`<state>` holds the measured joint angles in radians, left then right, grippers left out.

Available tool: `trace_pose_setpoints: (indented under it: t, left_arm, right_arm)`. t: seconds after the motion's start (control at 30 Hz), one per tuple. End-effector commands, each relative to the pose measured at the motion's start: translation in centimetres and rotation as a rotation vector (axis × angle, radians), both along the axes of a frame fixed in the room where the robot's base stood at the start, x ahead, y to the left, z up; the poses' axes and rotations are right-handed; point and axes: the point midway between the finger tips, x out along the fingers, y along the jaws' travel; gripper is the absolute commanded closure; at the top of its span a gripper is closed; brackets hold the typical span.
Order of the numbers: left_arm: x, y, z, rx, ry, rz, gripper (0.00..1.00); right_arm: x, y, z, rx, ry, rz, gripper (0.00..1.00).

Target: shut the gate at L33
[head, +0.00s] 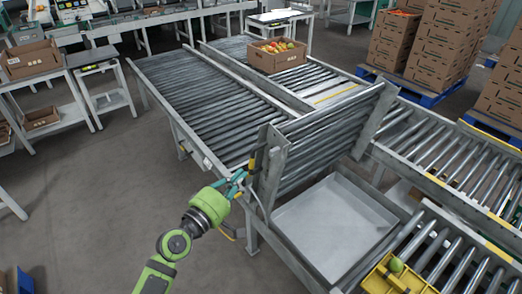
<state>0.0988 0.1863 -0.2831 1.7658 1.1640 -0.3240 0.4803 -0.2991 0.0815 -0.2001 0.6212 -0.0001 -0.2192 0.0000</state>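The gate (325,140) is a hinged roller section of the conveyor. It stands raised and tilted, leaving a gap in the line above a grey metal tray (330,222). A yellow and black grip (251,163) shows at the gate's left side. My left gripper (238,183), green with teal fingers, is at the gate's lower left corner, close to this grip. I cannot tell whether the fingers touch it or how far they are closed. No L33 label is readable. My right gripper is not in view.
A yellow crate (395,277) with a green fruit sits on the front rollers. Stacked cartons (430,45) stand on a blue pallet at right.

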Motion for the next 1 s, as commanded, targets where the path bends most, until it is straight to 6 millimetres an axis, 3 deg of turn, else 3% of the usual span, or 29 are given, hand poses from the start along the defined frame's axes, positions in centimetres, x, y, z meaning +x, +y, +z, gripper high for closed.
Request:
trace_pose_setpoints:
  t: [0.17, 0.6, 1.0]
  left_arm:
    - [1.0, -1.0, 1.2, -0.024, -0.010, -0.011, 1.00]
    - [7.2, -5.0, 1.3, -0.019, -0.010, -0.008, 1.00]
    - [8.2, -5.7, 1.4, -0.017, -0.009, -0.007, 1.00]
  right_arm:
    - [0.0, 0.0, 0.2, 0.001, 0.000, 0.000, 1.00]
    - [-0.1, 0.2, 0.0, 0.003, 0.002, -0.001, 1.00]
    - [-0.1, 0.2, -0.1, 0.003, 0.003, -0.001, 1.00]
